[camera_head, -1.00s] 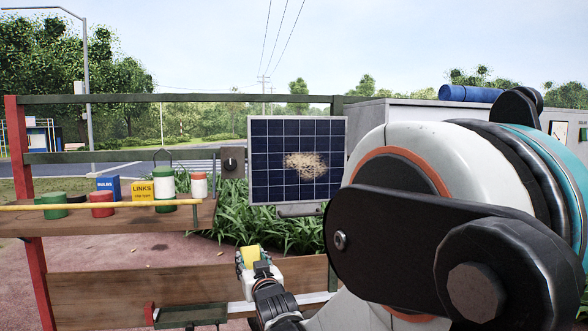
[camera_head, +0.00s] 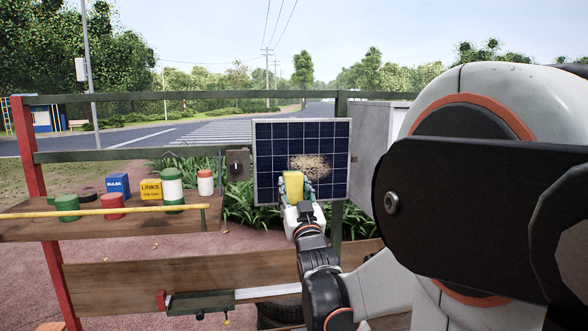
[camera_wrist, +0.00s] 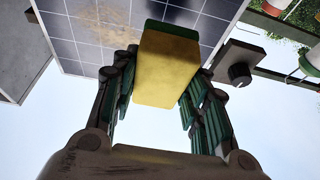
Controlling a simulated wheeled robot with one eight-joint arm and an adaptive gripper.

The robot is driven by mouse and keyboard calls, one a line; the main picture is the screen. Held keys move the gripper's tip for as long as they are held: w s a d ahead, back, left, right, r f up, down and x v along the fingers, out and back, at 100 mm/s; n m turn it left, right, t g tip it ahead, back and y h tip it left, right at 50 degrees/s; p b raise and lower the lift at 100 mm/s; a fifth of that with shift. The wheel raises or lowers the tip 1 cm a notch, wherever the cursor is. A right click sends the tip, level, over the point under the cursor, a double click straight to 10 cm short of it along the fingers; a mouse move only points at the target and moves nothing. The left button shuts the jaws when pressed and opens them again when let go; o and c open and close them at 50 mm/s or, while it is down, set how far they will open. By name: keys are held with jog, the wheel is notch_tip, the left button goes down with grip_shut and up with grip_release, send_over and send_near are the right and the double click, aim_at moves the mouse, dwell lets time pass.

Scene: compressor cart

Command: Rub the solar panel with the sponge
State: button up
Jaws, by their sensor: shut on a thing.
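The solar panel (camera_head: 334,135) stands upright on the cart's rail, dark blue with a white grid and frame. A tan dirt patch (camera_head: 308,167) lies near its middle; it also shows in the wrist view (camera_wrist: 108,24). My gripper (camera_head: 295,190) is shut on the yellow sponge (camera_head: 293,184), in front of the panel's lower middle, just below and left of the dirt. In the wrist view the sponge (camera_wrist: 165,72) sits between both fingers, its green end toward the panel. I cannot tell whether the sponge touches the panel.
A wooden shelf (camera_head: 130,226) at left holds several cans and boxes, with a yellow bar along its front. A box with a dark knob (camera_head: 237,163) is left of the panel. A green tray (camera_head: 200,303) hangs low. A grey cabinet (camera_head: 374,160) stands right of the panel.

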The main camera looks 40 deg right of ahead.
jog(key=shift+s+d+r, duration=0.15)
jog(key=shift+s+r, duration=0.1)
jog(key=shift+r, duration=0.35)
jog(key=shift+s+d+r, duration=0.1)
jog(key=shift+s+r, duration=0.15)
jog(key=shift+r, duration=0.35)
jog(key=shift+w+d, duration=0.1)
jog(key=shift+w, duration=0.05)
jog(key=shift+w+d, duration=0.5)
jog(key=shift+w, duration=0.3)
jog(key=shift+w+d, duration=0.5)
jog(key=shift+w, duration=0.35)
jog(key=shift+w+d, duration=0.5)
jog(key=shift+w, duration=0.3)
jog(key=shift+w+d+b, duration=0.35)
jog(key=shift+w+d, duration=0.15)
jog(key=shift+w, duration=0.3)
jog(key=shift+s+d+b, duration=0.45)
jog(key=shift+s+d, duration=0.65)
jog(key=shift+d, duration=0.65)
jog(key=shift+s+d+b, duration=0.45)
jog(key=shift+s+d, duration=0.6)
jog(key=shift+d, duration=0.75)
jog(key=shift+s+d+b, duration=0.45)
jog(key=shift+s+d, duration=0.65)
jog(key=shift+d, duration=0.65)
